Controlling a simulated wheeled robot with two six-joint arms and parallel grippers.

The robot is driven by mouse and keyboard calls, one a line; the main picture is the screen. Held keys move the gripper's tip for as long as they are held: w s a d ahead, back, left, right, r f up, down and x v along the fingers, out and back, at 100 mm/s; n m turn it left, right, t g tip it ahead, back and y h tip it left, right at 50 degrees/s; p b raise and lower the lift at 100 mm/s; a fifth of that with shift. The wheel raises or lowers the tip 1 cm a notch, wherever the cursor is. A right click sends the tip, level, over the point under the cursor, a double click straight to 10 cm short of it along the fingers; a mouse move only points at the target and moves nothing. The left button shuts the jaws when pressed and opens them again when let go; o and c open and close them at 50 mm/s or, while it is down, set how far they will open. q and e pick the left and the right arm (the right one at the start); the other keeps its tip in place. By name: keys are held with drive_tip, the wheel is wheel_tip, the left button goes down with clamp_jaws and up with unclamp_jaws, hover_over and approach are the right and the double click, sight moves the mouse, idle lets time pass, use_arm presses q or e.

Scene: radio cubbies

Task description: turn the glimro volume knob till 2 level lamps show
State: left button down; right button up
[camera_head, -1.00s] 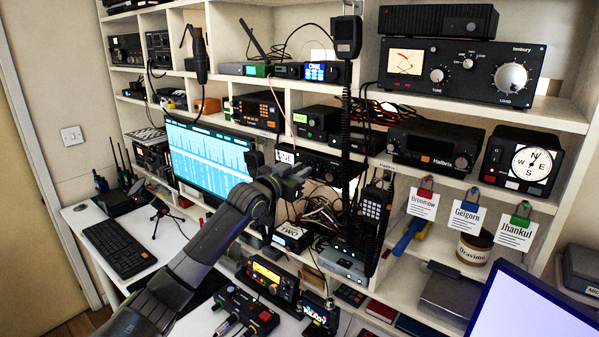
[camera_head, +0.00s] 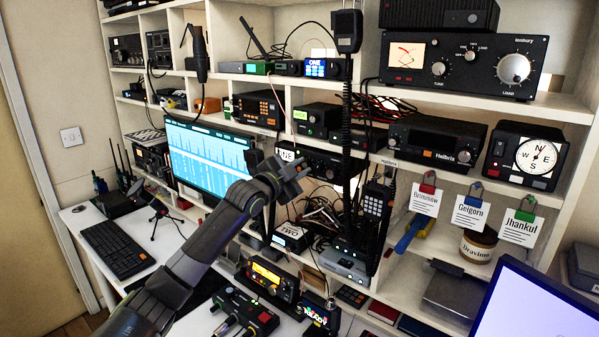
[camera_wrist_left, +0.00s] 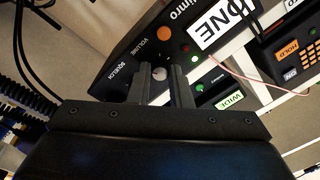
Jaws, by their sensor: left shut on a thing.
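The glimro radio is a black set in the middle cubby, with a white ONE label (camera_head: 287,155). In the left wrist view its dark front (camera_wrist_left: 125,68) shows tilted, with the words VOLUME and SQUELCH, an orange round part (camera_wrist_left: 163,33) and a pale-faced knob (camera_wrist_left: 158,73). My left gripper (camera_head: 292,172) is at this front; in the wrist view its fingers (camera_wrist_left: 160,85) stand on either side of the pale-faced knob, shut on it. Small red and green spots show near the ONE label; I cannot tell how many level lamps are lit. My right gripper is not in view.
The Hallbris radio (camera_head: 436,143) stands to the right, and a handset with a coiled cord (camera_head: 346,95) hangs close to my gripper. A monitor (camera_head: 205,155) stands on the left. An amber-lit radio (camera_head: 270,277) and tangled cables lie below.

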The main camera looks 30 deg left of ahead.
use_arm(q)
drive_tip(key=shift+m, duration=0.7)
drive_tip(key=c, duration=1.6)
unclamp_jaws()
drive_tip(key=shift+s, duration=0.1)
drive_tip(key=s+p, duration=1.1)
drive_tip(key=s, duration=0.6)
drive_tip(key=shift+a+f+p, duration=0.25)
drive_tip(key=shift+a+p, duration=0.15)
drive_tip(key=shift+a, duration=0.05)
drive_tip(key=shift+s, duration=0.1)
